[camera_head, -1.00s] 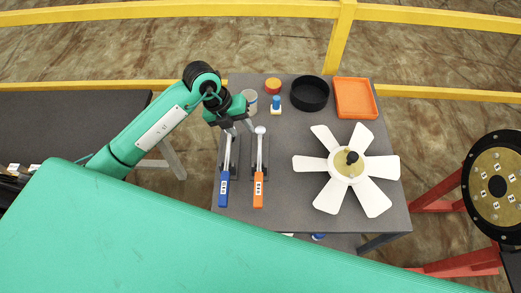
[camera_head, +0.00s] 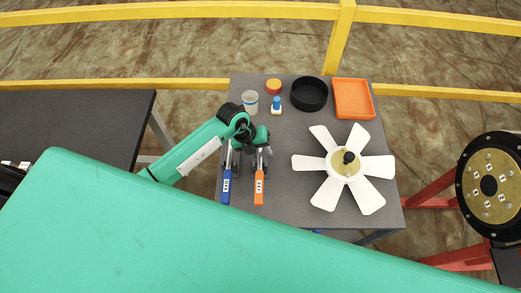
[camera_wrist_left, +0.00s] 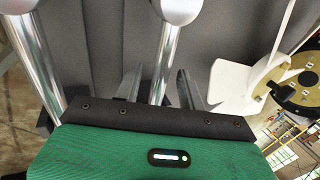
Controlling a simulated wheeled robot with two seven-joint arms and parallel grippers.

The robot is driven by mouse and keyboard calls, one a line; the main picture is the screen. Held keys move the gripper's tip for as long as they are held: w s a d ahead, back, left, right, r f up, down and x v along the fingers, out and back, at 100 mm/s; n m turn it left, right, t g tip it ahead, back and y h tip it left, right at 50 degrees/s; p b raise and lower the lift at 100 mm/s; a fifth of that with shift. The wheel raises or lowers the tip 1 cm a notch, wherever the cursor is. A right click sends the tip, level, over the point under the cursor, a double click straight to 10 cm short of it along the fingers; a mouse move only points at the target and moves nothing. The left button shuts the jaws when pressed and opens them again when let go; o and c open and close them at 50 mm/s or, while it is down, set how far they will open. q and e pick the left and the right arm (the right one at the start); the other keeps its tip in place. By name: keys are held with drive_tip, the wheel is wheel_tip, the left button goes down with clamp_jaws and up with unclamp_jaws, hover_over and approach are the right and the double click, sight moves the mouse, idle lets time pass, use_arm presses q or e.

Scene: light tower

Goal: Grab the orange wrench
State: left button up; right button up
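The orange wrench (camera_head: 259,188) lies on the grey table with its orange handle toward me; its silver shaft also shows in the left wrist view (camera_wrist_left: 162,62). The blue wrench (camera_head: 226,187) lies parallel just left of it, and its shaft shows at the left wrist view's left (camera_wrist_left: 36,62). My left gripper (camera_head: 262,153) is over the upper part of the orange wrench, partly hiding its shaft and head. In the left wrist view, its two fingers (camera_wrist_left: 158,88) are apart, one on each side of the orange wrench's shaft, with gaps visible. My right gripper is not in view.
A white fan (camera_head: 344,178) lies right of the wrenches on the grey table (camera_head: 290,212). Behind are a white cup (camera_head: 250,101), a small blue-topped item (camera_head: 276,105), an orange round piece (camera_head: 273,86), a black bowl (camera_head: 309,94) and an orange tray (camera_head: 354,98). A yellow rail (camera_head: 150,85) runs behind.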

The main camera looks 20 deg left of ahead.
use_arm(q)
drive_tip(key=shift+f, duration=0.15)
drive_tip(key=shift+c, duration=0.2)
clamp_jaws()
